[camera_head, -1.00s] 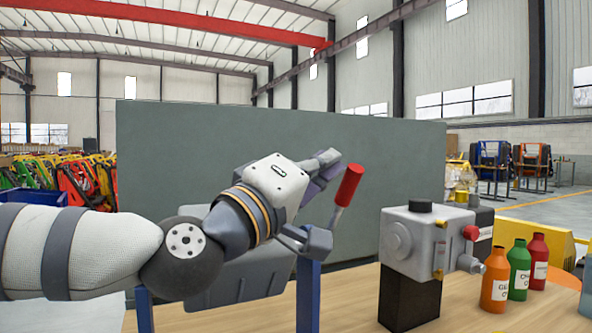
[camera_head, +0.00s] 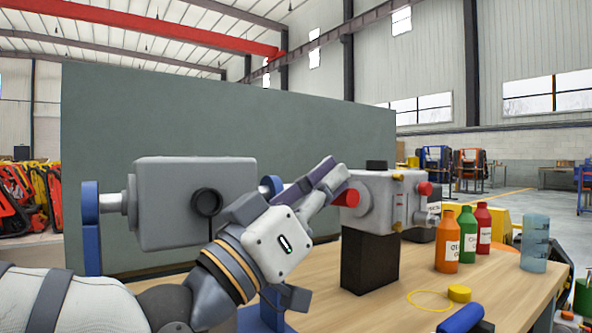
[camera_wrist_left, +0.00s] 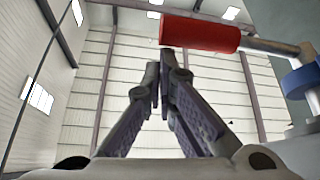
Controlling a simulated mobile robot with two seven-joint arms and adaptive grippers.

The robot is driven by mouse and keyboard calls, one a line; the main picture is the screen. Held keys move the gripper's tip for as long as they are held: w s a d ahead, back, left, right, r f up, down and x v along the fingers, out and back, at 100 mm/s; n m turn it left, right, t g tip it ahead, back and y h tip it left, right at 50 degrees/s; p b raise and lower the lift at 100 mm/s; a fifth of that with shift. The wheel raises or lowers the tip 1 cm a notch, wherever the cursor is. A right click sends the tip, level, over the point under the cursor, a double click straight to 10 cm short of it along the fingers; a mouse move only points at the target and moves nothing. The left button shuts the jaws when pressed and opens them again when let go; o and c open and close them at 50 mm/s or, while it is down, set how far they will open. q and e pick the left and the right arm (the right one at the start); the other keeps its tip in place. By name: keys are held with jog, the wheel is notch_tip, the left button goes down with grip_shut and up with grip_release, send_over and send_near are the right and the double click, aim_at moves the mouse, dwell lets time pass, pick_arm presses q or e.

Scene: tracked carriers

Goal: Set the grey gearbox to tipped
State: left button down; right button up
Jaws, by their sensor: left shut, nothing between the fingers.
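The grey gearbox (camera_head: 165,205) hangs between blue posts at the left of the bench. Its body looks about level, and its near face has a dark round port (camera_head: 207,202). Its lever ends in a red grip (camera_head: 346,198), seen nearly end-on in the head view. In the left wrist view, the red grip (camera_wrist_left: 200,33) sits on a grey rod beside a blue disc. My left gripper (camera_head: 336,172) is shut and empty, close to the red grip. Its fingertips (camera_wrist_left: 161,62) lie just below the grip in the wrist view; I cannot tell whether they touch. My arm hides part of the right post.
A smaller grey unit (camera_head: 402,198) with red knobs stands on a black block to the right. Orange (camera_head: 446,245), green and red bottles and a blue clear container (camera_head: 535,243) stand beyond it. A yellow-capped item lies on the wooden bench (camera_head: 400,305). A grey panel (camera_head: 300,130) stands behind.

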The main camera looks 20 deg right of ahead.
pick_arm(q)
notch_tip(320, 180, down, 8)
jog(key=b, duration=0.2)
jog(key=shift+w+d+r, duration=0.15)
jog(key=shift+r, duration=0.1)
pick_arm(e)
jog(key=shift+s+d+f, duration=0.1)
jog(key=shift+s+f, duration=0.05)
jog(key=shift+f, duration=0.35)
jog(key=shift+s+f, duration=0.15)
jog(key=shift+f, duration=0.3)
pick_arm(q)
jog(key=shift+f, duration=0.2)
notch_tip(320, 180, up, 5)
jog(key=s+p, duration=0.2)
jog(key=p, duration=0.2)
jog(key=a+f+b, duration=0.2)
jog(key=a+f, duration=0.3)
jog(key=a, duration=0.4)
jog(key=shift+s+a, duration=0.15)
jog(key=shift+s, duration=0.1)
pick_arm(e)
jog(key=shift+s+a+r, duration=0.2)
jog(key=shift+a+r, duration=0.05)
jog(key=shift+r, duration=0.15)
jog(key=shift+s+a+r, duration=0.2)
jog(key=shift+r, duration=0.2)
pick_arm(q)
jog(key=shift+f, duration=0.1)
